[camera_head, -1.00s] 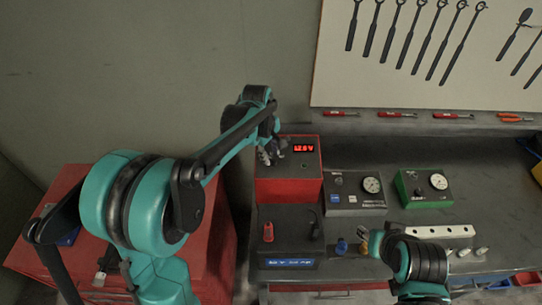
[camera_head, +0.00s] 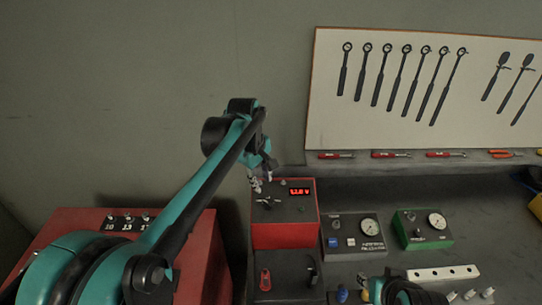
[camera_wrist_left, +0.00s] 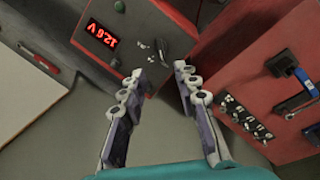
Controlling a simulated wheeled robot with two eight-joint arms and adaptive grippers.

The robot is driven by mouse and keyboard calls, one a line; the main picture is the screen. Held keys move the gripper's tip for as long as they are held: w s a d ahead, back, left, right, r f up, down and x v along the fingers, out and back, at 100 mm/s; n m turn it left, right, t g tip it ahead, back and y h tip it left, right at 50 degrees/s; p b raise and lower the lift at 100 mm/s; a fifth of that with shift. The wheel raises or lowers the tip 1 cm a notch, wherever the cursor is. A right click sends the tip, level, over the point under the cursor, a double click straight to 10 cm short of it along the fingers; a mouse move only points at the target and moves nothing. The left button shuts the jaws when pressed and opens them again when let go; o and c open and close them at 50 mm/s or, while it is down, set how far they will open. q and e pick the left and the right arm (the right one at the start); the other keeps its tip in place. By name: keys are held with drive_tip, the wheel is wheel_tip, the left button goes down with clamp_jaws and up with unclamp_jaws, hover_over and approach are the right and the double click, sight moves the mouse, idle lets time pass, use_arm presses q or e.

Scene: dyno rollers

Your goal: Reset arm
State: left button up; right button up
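My left gripper (camera_head: 260,182) is at the upper left edge of the red power supply box (camera_head: 284,236), which has a lit red display (camera_head: 299,191). In the left wrist view the two fingers of the left gripper (camera_wrist_left: 157,84) are spread apart with nothing between them. The box with its display (camera_wrist_left: 102,34) and knobs lies beyond the fingertips there. My right arm (camera_head: 402,292) shows at the bottom edge; its gripper is mostly cut off or hidden, so its state is unclear.
Right of the box, a dark gauge box (camera_head: 352,238) and a green gauge box (camera_head: 422,230) stand on the grey bench. A red cabinet (camera_head: 205,262) is at left. A tool board (camera_head: 430,90) hangs behind. A white holed strip (camera_head: 443,273) lies at lower right.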

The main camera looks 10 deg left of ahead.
use_arm(q)
drive_tip(key=s+a+f+m+t, duration=0.1)
drive_tip(key=s+f+m+t, duration=0.1)
drive_tip(key=s+m, duration=0.35)
drive_tip(key=s+a+f+m+t+y, duration=0.1)
drive_tip(key=s+a+f+m, duration=0.15)
drive_tip(key=s, duration=0.65)
drive_tip(key=s+f+m+t, duration=0.2)
drive_tip(key=s+m, duration=0.2)
drive_tip(key=s, duration=0.3)
wheel_tip(320, 180, down, 17)
drive_tip(key=b, duration=1.7)
drive_tip(key=shift+s+a, duration=0.15)
drive_tip(key=shift+s, duration=0.05)
